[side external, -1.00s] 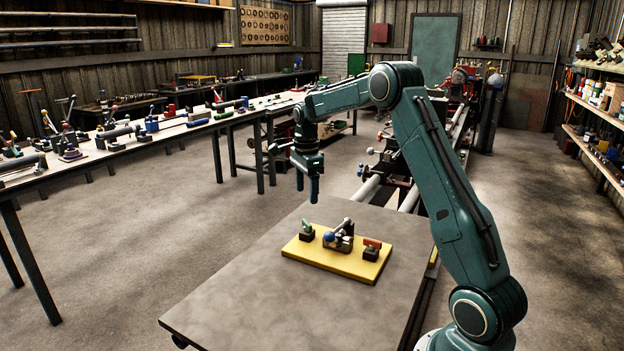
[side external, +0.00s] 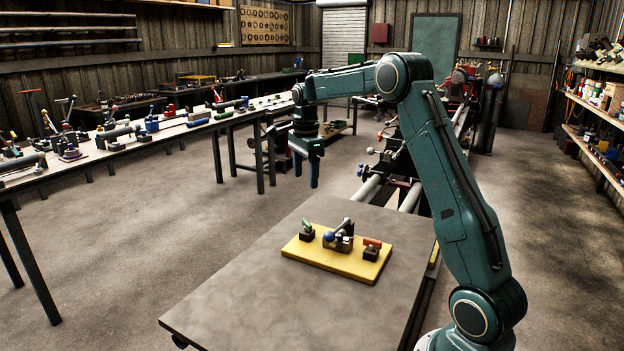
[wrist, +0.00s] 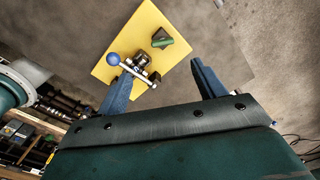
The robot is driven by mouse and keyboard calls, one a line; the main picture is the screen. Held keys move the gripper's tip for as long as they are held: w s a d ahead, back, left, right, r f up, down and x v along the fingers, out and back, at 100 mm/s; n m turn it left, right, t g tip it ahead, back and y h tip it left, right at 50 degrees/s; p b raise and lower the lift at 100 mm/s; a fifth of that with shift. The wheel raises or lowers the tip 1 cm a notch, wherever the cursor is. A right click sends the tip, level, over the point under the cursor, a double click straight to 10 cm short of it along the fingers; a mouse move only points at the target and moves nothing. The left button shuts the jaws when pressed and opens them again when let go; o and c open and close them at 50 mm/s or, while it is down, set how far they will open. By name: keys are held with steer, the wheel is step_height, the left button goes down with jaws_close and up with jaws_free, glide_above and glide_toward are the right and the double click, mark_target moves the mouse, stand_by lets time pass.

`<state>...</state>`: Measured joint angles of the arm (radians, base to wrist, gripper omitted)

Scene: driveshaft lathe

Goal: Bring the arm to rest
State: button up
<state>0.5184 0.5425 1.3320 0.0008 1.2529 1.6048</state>
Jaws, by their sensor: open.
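My gripper (side external: 306,175) hangs in the air beyond the far left edge of the grey table, fingers pointing down. Its two blue fingers stand apart in the wrist view (wrist: 162,76), with nothing held between them. A yellow board (side external: 322,263) lies on the table. On it stand a dark fixture (side external: 340,241) with a blue-ball lever, a block with a green piece (side external: 306,230) and a block with an orange piece (side external: 372,248).
The grey table (side external: 240,300) is bare around the board. A lathe (side external: 400,160) stands behind it on the right. A long bench (side external: 100,155) with several tools runs along the left. Shelves (side external: 600,150) line the right wall. Open floor lies between table and bench.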

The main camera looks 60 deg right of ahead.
steer(key=s+a+r+n+t, duration=0.1)
steer(key=s+a+r+n, duration=0.45)
steer(key=a, duration=0.25)
steer(key=s+a+r+n+t, duration=0.1)
steer(key=s+a+r+n, duration=0.4)
steer(key=a, duration=0.3)
steer(key=s+a+f+n+t, duration=0.1)
steer(key=s+a+f+n, duration=0.1)
steer(key=s+a+n, duration=0.3)
steer(key=s+a+f+n+t, duration=0.2)
steer(key=s+a+n, duration=0.3)
steer(key=s+n, duration=0.4)
steer(key=s+f, duration=0.1)
steer(key=s, duration=0.2)
steer(key=shift+s+f, duration=0.15)
steer(key=shift+f, duration=0.05)
